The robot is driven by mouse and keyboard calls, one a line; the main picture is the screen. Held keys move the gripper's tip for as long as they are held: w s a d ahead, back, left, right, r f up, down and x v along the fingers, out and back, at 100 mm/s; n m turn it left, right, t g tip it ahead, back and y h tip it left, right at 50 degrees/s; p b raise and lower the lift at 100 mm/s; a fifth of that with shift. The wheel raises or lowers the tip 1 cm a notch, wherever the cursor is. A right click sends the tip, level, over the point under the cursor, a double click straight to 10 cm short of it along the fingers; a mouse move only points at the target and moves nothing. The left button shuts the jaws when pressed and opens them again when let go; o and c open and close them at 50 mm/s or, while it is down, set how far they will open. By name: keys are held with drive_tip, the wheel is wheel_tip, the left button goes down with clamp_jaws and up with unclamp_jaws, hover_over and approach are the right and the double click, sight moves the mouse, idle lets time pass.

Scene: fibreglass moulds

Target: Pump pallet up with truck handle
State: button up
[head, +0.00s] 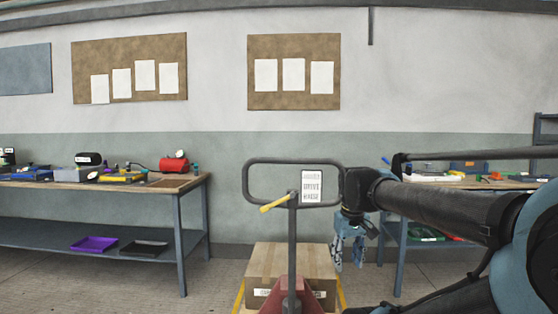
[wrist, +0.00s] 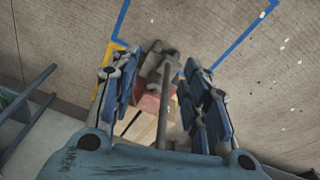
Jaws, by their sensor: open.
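The pallet truck's handle is a dark loop (head: 262,160) on an upright post (head: 292,240). A yellow lever (head: 275,203) sticks out left below the loop, and a small label inside the loop appears to read lower, drive, raise. The truck's red base (head: 280,297) shows at the bottom and also in the wrist view (wrist: 150,103). A brown box (head: 290,260) sits behind the post; the pallet under it is mostly hidden. My gripper (head: 348,266) is open, points down and hangs right of the post, below the loop. In the wrist view its fingers (wrist: 155,60) are spread and hold nothing.
A workbench (head: 100,184) with tools stands at the left. Another bench (head: 480,184) stands behind my arm at the right. Blue tape lines (wrist: 240,40) cross the floor. The floor left of the truck looks clear.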

drive_tip(key=w+a+r+n, duration=0.35)
drive_tip(key=w+r, duration=0.45)
drive_tip(key=r, duration=0.5)
drive_tip(key=w+a+r+n, duration=0.35)
drive_tip(key=w+r, duration=0.55)
drive_tip(key=r, duration=0.3)
drive_tip(key=w+a+r+n, duration=0.4)
drive_tip(key=w+a+r, duration=0.25)
drive_tip(key=r, duration=0.25)
drive_tip(key=w+a+r+n, duration=0.3)
drive_tip(key=w+a+r, duration=0.3)
drive_tip(key=a+r, duration=0.25)
drive_tip(key=w+f, duration=0.1)
drive_tip(key=f, duration=0.4)
drive_tip(key=w+f, duration=0.1)
drive_tip(key=f, duration=0.5)
drive_tip(key=w+f, duration=0.1)
drive_tip(key=f, duration=0.4)
drive_tip(key=shift+w+d+f, duration=0.25)
drive_tip(key=shift+d, duration=0.1)
clamp_jaws()
